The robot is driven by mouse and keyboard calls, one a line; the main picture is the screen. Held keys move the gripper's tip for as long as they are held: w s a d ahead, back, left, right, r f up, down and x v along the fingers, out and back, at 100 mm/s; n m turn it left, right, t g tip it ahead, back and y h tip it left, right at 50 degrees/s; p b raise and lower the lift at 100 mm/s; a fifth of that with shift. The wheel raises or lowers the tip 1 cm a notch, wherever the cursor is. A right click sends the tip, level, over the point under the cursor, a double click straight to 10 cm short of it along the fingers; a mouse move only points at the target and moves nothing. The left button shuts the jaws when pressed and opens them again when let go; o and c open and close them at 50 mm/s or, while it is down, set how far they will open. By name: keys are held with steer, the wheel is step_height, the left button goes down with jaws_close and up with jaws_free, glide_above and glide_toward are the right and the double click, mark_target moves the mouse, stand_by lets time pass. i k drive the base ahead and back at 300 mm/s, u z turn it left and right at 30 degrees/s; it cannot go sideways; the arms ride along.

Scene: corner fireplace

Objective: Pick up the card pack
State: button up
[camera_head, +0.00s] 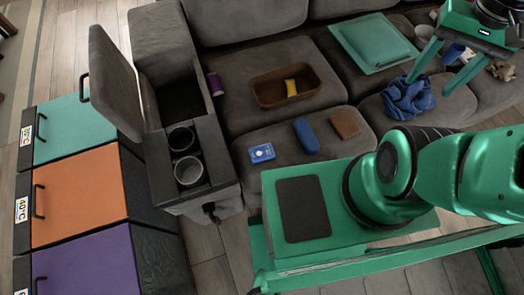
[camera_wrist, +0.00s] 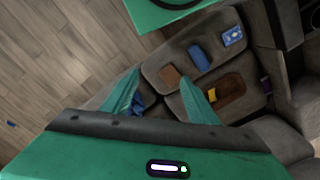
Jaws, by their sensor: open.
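The card pack (camera_head: 262,153) looks like a small blue and white box lying flat on the front left seat of the grey sofa. It also shows in the wrist view (camera_wrist: 232,36) near the top right. My gripper (camera_head: 432,84) is open and empty, above the right part of the sofa over a crumpled blue cloth (camera_head: 408,100), well to the right of the card pack. In the wrist view its two green fingers (camera_wrist: 160,78) are spread apart, with the card pack beyond them to the upper right.
A blue case (camera_head: 306,136) and a brown block (camera_head: 345,124) lie right of the card pack. Behind them is a brown tray (camera_head: 262,95) holding a yellow item (camera_head: 291,88). A cup-holder armrest (camera_head: 217,165) stands left.

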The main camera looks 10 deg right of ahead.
mark_target(258, 154)
steer(key=u, duration=0.75)
steer(key=k, duration=1.55)
steer(key=z, duration=0.85)
steer(key=i, duration=1)
steer(key=u, duration=0.05)
